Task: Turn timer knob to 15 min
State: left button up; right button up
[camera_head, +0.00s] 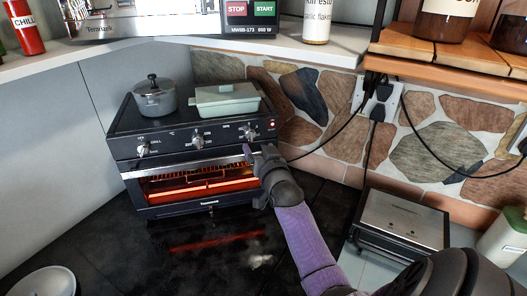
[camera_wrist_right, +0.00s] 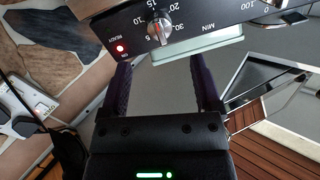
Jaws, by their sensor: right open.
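The timer knob (camera_head: 249,131) is the rightmost knob on the black front panel of the toaster oven (camera_head: 190,165). In the right wrist view the silver timer knob (camera_wrist_right: 158,30) sits amid MIN markings such as 5, 10, 15, 20 and 30; I cannot tell its exact setting. My right gripper (camera_head: 254,150) is just in front of and below the knob. Its two dark fingers are spread in the right wrist view (camera_wrist_right: 163,80), with the knob ahead of the gap between them, apart from both. My left gripper is out of view.
A lidded pot (camera_head: 154,98) and a pale green dish (camera_head: 227,100) stand on the oven. A red indicator light (camera_wrist_right: 120,48) is lit beside the timer. A silver appliance (camera_head: 400,218) stands right of my arm, with cables behind.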

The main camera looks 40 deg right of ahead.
jog(key=shift+v, duration=1.75)
